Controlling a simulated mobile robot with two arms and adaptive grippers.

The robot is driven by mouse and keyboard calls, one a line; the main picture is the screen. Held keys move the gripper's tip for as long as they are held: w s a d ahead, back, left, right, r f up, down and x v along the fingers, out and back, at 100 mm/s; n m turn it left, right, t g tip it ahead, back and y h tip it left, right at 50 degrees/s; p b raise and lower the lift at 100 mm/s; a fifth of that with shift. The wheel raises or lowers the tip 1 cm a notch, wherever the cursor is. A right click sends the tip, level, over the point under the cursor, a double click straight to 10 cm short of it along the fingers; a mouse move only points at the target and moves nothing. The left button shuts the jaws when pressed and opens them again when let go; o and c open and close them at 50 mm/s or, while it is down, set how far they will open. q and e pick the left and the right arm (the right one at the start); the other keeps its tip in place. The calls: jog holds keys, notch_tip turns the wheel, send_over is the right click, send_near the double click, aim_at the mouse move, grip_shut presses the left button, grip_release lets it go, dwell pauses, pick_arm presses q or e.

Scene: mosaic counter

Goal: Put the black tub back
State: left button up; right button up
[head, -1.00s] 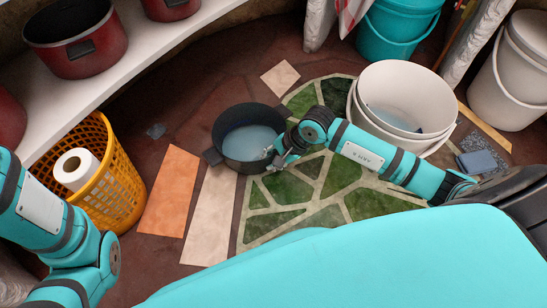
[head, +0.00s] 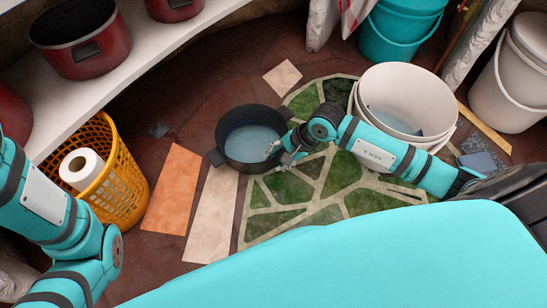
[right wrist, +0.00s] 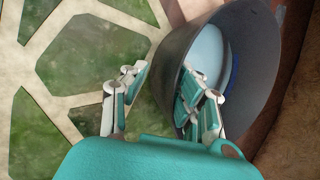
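The black tub (head: 232,158) stands upright on the mosaic counter, at the edge of the green patterned area. Its inside looks pale blue. It also shows at the right of the right wrist view (right wrist: 262,75). My right gripper (head: 280,149) is at the tub's right side near the rim. In the right wrist view its fingers (right wrist: 162,97) are spread apart, with the tub's wall between them; one is outside and one appears over the inside. Contact is not clear. My left arm is at the left edge; its gripper is out of frame.
A white bucket (head: 420,88) stands right of the tub, close to my right arm. An orange basket (head: 122,190) with a paper roll (head: 82,168) is at the left. Red pots (head: 85,55) sit on a white shelf (head: 130,65). Flat tiles (head: 172,190) lie before the tub.

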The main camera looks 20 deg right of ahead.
jog(key=p+v, duration=0.4)
jog(key=v, duration=0.4)
jog(key=shift+r, duration=0.35)
jog(key=shift+s+d, duration=0.1)
